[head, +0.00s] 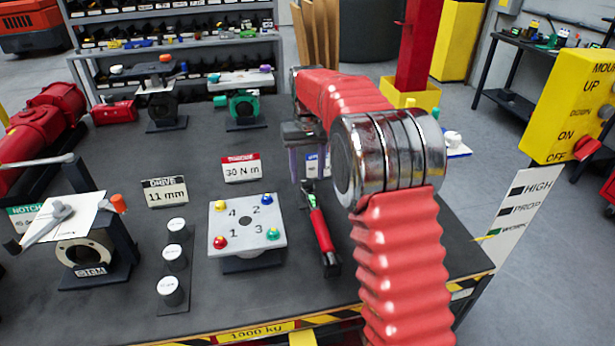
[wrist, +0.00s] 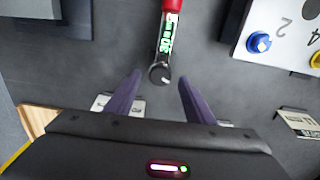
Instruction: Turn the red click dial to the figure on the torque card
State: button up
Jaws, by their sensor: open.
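The torque card (head: 241,168) has a red top band and reads 30 N m. A wrench with a red body (head: 321,229) and a black end lies on the dark bench, right of the numbered plate. Its red part (wrist: 172,5) also shows at the top of the wrist view, beside a lit green scale (wrist: 167,37) with figures I cannot read. I see no separate red dial. My gripper (head: 308,172) is above the wrench's far end. Its purple fingers (wrist: 159,76) are open, with the round dark wrench head showing between their tips; contact is unclear.
A light plate (head: 247,238) with coloured studs numbered 1 to 4 stands left of the wrench. Three sockets on a strip (head: 188,300) and a card reading 11 mm (head: 165,191) are further left. A card (head: 316,168) is partly hidden behind my gripper.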

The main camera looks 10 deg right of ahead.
jog(key=shift+f, duration=1)
jog(key=shift+c, duration=0.5)
jog(key=c, duration=0.9)
